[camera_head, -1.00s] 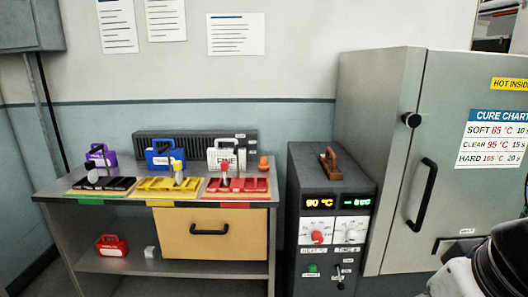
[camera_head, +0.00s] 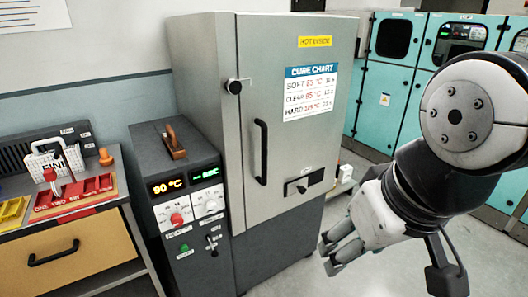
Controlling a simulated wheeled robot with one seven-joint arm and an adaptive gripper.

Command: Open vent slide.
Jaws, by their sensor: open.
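A dark plate with a small slider knob (camera_head: 302,188) sits low on the grey oven door (camera_head: 290,100), to the right of the door handle; I take it to be the vent slide. A small label above it is too small to read. I cannot tell whether the slide stands open or shut. My gripper (camera_head: 327,257) is in front of the oven, below and to the right of the slide in the picture. Its fingers are apart, pointing left, with nothing between them, and it does not touch the door.
A black vertical door handle (camera_head: 261,152) and a round knob (camera_head: 234,86) are on the oven. A dark control box (camera_head: 180,200) showing 90 °C stands to its left, beside a bench (camera_head: 100,200) with coloured trays. Teal cabinets (camera_head: 400,85) stand behind; floor at right is clear.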

